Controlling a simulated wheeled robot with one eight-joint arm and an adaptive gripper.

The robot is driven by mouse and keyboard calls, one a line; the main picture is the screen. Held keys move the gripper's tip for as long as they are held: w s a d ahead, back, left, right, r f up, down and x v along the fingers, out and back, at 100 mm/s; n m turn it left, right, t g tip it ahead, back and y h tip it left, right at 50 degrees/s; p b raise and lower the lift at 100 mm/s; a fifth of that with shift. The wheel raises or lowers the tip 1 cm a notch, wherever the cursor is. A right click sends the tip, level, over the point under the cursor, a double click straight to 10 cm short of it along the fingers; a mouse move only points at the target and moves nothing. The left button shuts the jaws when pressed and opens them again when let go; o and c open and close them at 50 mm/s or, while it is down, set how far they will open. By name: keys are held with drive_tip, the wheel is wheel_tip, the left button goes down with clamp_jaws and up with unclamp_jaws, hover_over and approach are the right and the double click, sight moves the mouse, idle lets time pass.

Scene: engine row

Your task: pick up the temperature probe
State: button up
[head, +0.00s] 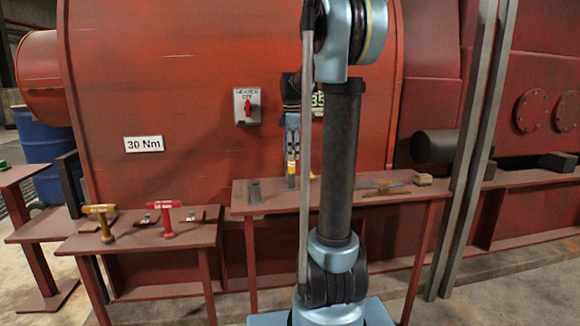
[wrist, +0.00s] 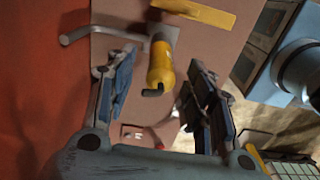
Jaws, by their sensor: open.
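A yellow-handled tool, apparently the temperature probe (wrist: 160,68), has a dark tip toward the camera and a grey metal part at its far end. In the head view the yellow piece (head: 291,170) stands upright over the brown bench, below my gripper. My gripper (wrist: 155,88) is open, with one finger on either side of the yellow handle in the wrist view. A gap shows on both sides, so the fingers do not appear to touch it. In the head view my gripper (head: 291,152) points down; my arm partly blocks the area to its right.
The brown bench (head: 270,205) also bears a dark flat piece (head: 255,192), a long tool (head: 383,189) and a small block (head: 423,179). A lower bench at left holds yellow (head: 100,217) and red (head: 166,217) T-handled tools. The red engine wall (head: 200,165) stands close behind.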

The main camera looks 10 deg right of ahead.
drive_tip(key=shift+f, duration=0.95)
clamp_jaws()
drive_tip(key=shift+r, duration=0.1)
